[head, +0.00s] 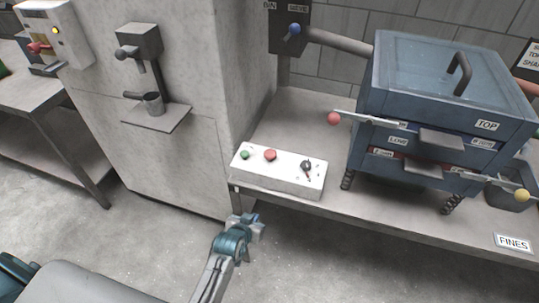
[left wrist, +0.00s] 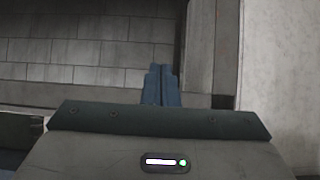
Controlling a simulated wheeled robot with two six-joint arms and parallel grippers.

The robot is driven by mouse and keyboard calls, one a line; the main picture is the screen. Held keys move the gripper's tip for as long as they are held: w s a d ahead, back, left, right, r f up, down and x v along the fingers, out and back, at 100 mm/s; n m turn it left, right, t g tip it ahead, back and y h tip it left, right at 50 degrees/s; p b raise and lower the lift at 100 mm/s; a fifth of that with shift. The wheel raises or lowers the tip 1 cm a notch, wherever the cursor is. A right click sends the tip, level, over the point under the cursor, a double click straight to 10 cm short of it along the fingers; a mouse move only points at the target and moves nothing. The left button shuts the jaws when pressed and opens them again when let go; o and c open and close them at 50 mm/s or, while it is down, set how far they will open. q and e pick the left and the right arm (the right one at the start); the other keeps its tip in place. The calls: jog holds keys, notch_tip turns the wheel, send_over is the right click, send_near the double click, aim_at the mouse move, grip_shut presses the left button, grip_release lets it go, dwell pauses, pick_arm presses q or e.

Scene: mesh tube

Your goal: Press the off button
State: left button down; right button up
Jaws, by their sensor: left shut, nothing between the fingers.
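A white control box (head: 278,181) lies on the shelf at its front left corner. No label reading "off" is legible. My left gripper (head: 258,219) is in front of the shelf edge, below and apart from the box in the head view. Its fingers also show in the left wrist view (left wrist: 161,86), closed together with nothing between them; the box is not visible there. My right gripper is not in view.
A blue sieve unit (head: 440,85) on springs stands at the right of the shelf (head: 285,112), with red and yellow knobbed rods sticking out. A concrete cabinet (head: 200,110) with a dispenser and cup stands at left. Open floor lies in front.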

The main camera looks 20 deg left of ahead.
aim_at(270, 155)
pick_arm(q)
jog(key=w+r+t, duration=0.1)
jog(key=r+t, duration=0.1)
jog(key=r, duration=1)
jog(key=w+r+t, duration=0.2)
jog(key=r, duration=1)
jog(key=shift+w+d+r+b, duration=0.15)
jog(key=shift+w+d+b, duration=0.15)
jog(key=shift+b, duration=0.15)
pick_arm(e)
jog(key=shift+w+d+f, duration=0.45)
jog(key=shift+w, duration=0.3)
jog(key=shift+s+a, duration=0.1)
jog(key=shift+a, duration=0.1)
